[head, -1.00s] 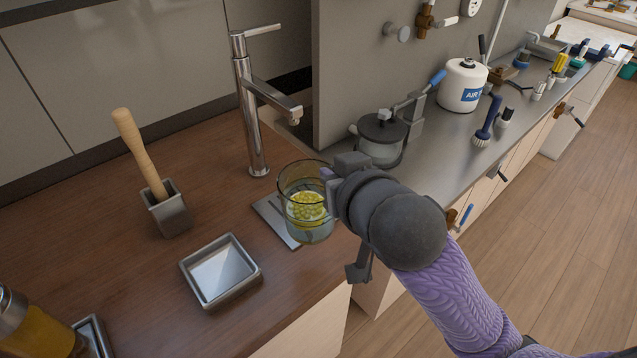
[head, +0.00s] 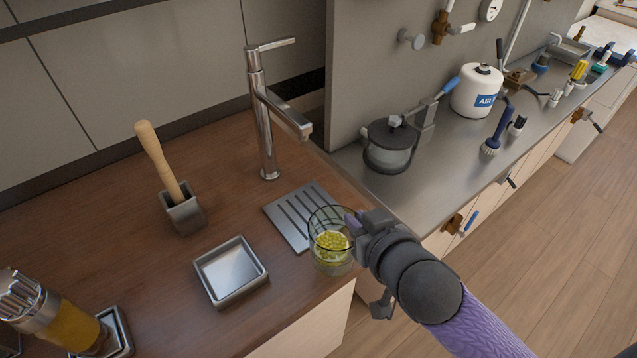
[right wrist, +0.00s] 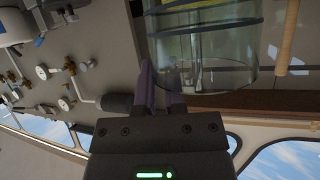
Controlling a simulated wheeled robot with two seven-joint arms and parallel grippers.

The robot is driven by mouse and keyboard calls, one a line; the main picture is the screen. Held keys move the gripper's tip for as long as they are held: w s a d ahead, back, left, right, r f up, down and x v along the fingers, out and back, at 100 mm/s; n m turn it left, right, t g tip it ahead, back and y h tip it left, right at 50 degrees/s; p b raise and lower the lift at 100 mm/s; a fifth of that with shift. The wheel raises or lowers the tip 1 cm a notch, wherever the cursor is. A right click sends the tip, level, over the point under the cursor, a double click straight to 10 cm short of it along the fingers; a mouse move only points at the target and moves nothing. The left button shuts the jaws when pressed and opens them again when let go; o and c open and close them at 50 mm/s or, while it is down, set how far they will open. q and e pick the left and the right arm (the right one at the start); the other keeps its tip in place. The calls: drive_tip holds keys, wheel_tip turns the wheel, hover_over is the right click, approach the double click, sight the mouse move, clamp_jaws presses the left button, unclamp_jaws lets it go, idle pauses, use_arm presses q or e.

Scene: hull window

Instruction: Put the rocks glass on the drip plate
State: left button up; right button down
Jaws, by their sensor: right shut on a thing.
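The rocks glass (head: 331,252) is clear, with yellow-green contents, and shows near the counter's right front corner. My right gripper (head: 355,224) is shut on its right side. In the right wrist view the glass (right wrist: 205,45) shows between and beyond the dark fingers (right wrist: 162,88). The drip plate (head: 287,216) is a slotted metal plate lying on the wooden counter below the tap. The glass is to the right and front of the plate in the head view, partly over its near right corner. Whether it touches anything below is not clear. My left gripper is not in view.
A tall tap (head: 266,120) stands behind the plate. A square metal tray (head: 230,291), a holder with a wooden muddler (head: 165,165) and an amber bottle (head: 70,325) stand to the left. A lidded pot (head: 390,160) stands on the steel counter (head: 345,160) at right.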

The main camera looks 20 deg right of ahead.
drive_tip(key=w+r+b+x, duration=0.1)
drive_tip(key=r+b+x, duration=0.1)
drive_tip(key=x, duration=1.2)
drive_tip(key=shift+w+r, duration=0.2)
drive_tip(key=shift+r, duration=0.15)
drive_tip(key=shift+f, duration=0.1)
drive_tip(key=c, duration=0.7)
unclamp_jaws()
drive_tip(key=shift+c, duration=0.2)
drive_tip(key=shift+o, duration=0.3)
drive_tip(key=a+p+v, duration=0.1)
drive_tip(key=p+v, duration=0.1)
drive_tip(key=v, duration=1)
drive_tip(key=shift+d+p, duration=0.4)
drive_tip(key=shift+d, duration=0.1)
